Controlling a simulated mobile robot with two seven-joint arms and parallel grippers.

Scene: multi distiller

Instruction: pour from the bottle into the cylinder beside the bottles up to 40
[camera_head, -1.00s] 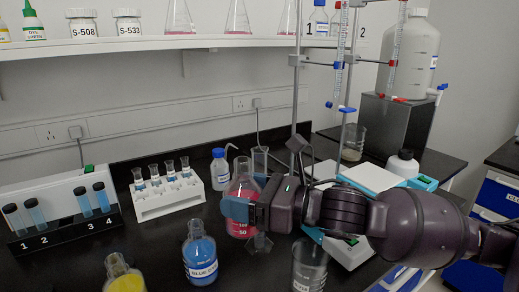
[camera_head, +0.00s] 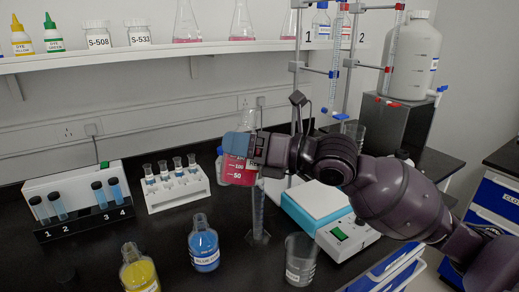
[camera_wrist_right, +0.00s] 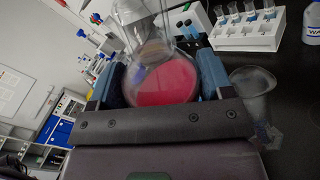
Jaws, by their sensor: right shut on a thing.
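My right gripper (camera_head: 236,146) is shut on a flask of red liquid (camera_head: 238,174), with graduation marks on its wall. It holds the flask roughly upright, raised above the black bench. In the right wrist view the red flask (camera_wrist_right: 165,80) sits between the two blue fingers. A clear, narrow measuring cylinder (camera_head: 258,218) stands on the bench just below and right of the flask; its upper part is partly hidden behind the flask and gripper. A bottle of blue liquid (camera_head: 204,245) and a bottle of yellow liquid (camera_head: 138,272) stand in front, to its left. My left gripper is not in view.
An empty-looking beaker (camera_head: 300,262) stands right of the cylinder. A balance (camera_head: 325,220) is behind it. A white tube rack (camera_head: 177,189) and a black cuvette stand (camera_head: 85,222) are at left. A stand with burettes (camera_head: 335,80) rises behind my right arm.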

